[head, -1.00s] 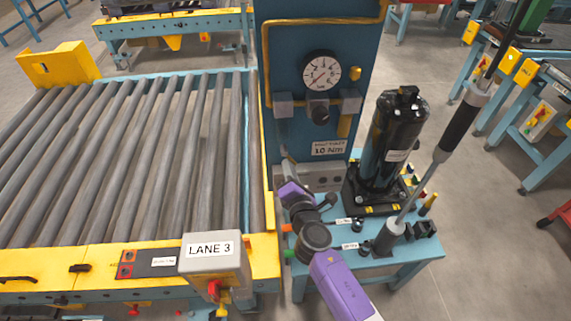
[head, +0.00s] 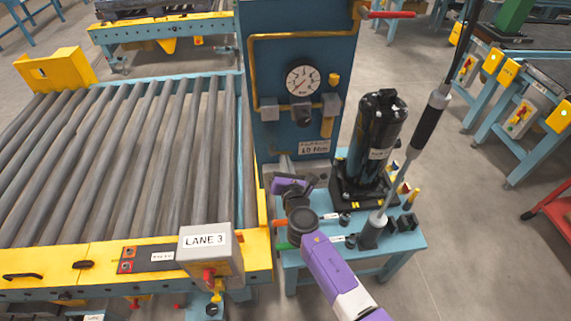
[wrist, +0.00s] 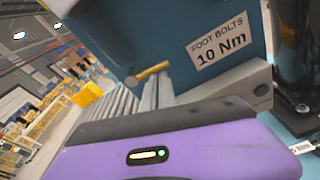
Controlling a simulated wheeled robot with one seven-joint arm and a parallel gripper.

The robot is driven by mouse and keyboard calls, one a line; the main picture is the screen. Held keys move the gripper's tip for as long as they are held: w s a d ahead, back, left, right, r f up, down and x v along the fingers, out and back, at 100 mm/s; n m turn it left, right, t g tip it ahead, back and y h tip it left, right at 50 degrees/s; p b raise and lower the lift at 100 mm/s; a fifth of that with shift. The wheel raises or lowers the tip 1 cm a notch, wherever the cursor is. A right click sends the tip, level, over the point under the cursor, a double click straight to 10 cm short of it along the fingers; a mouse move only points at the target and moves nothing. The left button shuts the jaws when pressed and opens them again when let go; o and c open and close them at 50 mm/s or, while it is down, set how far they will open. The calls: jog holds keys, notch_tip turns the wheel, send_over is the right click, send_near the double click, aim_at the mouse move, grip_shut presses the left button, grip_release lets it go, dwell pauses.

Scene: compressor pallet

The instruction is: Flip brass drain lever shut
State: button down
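A small brass lever (wrist: 152,72) shows in the wrist view on the lower part of the blue panel. It slants up to the right from a round pivot at its left end. In the head view I cannot make it out; the arm and panel area there is crowded. My gripper (head: 290,184) is low in front of the panel, left of the black cylinder.
The blue panel (head: 295,45) carries a gauge (head: 302,80) and a "10 Nm" label (head: 314,147). A black cylinder (head: 378,130) and a tilted rod (head: 425,130) stand right of my arm. The roller conveyor (head: 120,160) and LANE 3 box (head: 211,255) lie left.

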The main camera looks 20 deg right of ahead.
jog(key=shift+d+r, duration=0.15)
jog(key=shift+r, duration=0.2)
dwell(0.5)
jog(key=shift+f, duration=0.1)
jog(key=f+b, duration=0.4)
jog(key=shift+w+f+b, duration=0.35)
jog(key=shift+f, duration=0.05)
jog(key=p+v, duration=0.2)
jog(key=v, duration=0.8)
jog(key=shift+r, duration=0.4)
jog(key=shift+w, duration=0.1)
jog(key=shift+a, duration=0.25)
